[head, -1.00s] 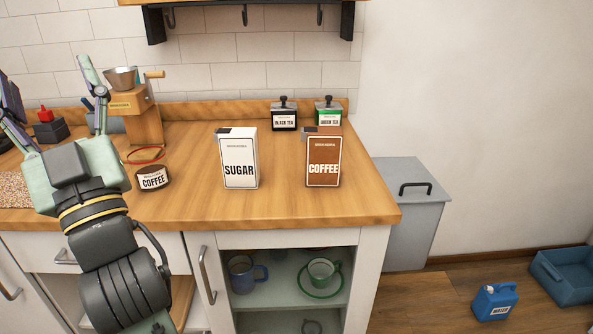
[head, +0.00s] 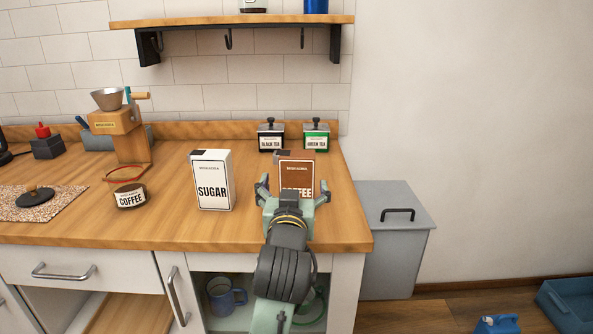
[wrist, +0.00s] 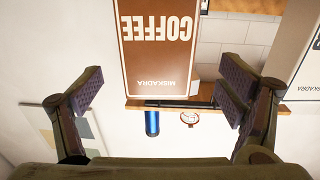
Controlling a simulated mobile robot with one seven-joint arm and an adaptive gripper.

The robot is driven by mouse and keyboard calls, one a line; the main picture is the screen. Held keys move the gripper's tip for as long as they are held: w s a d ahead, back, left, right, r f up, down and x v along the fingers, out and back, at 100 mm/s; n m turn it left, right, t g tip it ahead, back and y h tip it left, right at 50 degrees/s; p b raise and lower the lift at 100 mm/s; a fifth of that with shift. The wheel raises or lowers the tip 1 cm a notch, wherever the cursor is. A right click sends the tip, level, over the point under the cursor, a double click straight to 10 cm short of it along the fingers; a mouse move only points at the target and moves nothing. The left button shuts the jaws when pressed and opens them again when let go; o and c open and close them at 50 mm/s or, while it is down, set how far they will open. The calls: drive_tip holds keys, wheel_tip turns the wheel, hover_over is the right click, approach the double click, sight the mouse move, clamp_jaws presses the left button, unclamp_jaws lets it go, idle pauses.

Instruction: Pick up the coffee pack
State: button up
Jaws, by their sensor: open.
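The coffee pack (head: 296,172) is a brown and white box standing upright on the wooden counter, right of the sugar pack. My gripper (head: 294,190) is open and empty in front of it and hides its lower part in the head view. In the wrist view the coffee pack (wrist: 158,45) appears upside down, straight ahead. The open fingers of my gripper (wrist: 163,84) are spread wider than the pack, to its left and right. I cannot tell whether the pack reaches between the fingertips.
The white sugar pack (head: 211,180) stands close on the left. The black tea jar (head: 272,136) and green tea jar (head: 316,136) stand behind. A shelf (head: 230,22) with hooks hangs above. The counter's right end is clear.

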sight(297, 177)
drive_tip(key=shift+w+d+p, duration=0.2)
drive_tip(key=shift+w+p, duration=0.25)
drive_tip(key=shift+w, duration=1.1)
drive_tip(key=shift+w+d+p, duration=0.15)
drive_tip(key=shift+w+p, duration=0.25)
drive_tip(key=shift+w, duration=1.15)
drive_tip(key=shift+c, duration=0.2)
drive_tip(key=c, duration=1.3)
